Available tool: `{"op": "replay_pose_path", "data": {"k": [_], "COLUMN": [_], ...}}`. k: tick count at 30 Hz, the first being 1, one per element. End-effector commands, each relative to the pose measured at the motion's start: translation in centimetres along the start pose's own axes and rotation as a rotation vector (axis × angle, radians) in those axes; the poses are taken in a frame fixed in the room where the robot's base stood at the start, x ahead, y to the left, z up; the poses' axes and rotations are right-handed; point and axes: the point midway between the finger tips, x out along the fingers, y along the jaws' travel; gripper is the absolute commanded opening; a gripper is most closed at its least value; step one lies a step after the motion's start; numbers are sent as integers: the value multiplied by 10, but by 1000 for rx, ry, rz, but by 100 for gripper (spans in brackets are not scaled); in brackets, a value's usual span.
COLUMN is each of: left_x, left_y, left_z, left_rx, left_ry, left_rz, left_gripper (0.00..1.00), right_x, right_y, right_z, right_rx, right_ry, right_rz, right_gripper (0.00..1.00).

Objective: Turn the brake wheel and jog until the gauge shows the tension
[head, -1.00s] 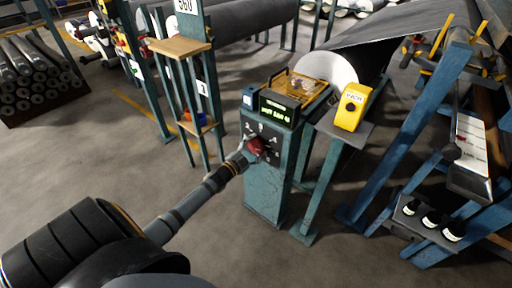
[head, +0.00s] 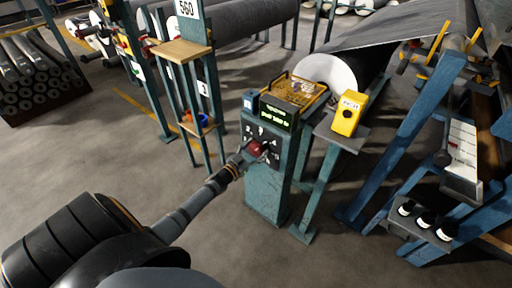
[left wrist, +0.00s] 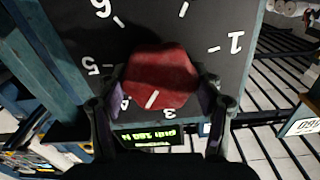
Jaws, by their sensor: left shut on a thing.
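The brake wheel is a red knob (head: 254,148) on the dark numbered dial panel of a teal post (head: 268,190). My left gripper (head: 246,155) is shut on it. In the left wrist view the fingers sit on both sides of the red knob (left wrist: 160,75). Its white pointer line lies between the 3 and the 4; a finger hides the 2. A yellow box with a black button (head: 349,113) stands on a stand to the right. My right gripper is not in view.
A yellow tray-like unit (head: 297,90) is behind the gauge. A large grey roll with a white end (head: 328,72) lies behind it. A wooden-topped stand (head: 180,49) is at left. The floor in front is clear.

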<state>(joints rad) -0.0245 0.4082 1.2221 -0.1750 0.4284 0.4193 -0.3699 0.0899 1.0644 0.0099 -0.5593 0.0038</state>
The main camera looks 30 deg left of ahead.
Motion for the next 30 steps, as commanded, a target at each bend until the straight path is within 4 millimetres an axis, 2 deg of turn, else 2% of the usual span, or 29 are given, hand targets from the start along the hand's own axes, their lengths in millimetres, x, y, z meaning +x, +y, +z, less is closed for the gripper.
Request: {"op": "replay_pose_path", "data": {"k": [12,30], "left_x": [0,0], "left_y": [-1,-2], "left_z": [-1,1], "left_rx": [-394,-888], "left_ry": [5,12], "left_rz": [-7,-16], "left_gripper": [35,35], "right_x": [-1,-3], "right_y": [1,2], "right_z": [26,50], "right_rx": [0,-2], "right_ry": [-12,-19], "right_rz": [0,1], "right_gripper": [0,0]}}
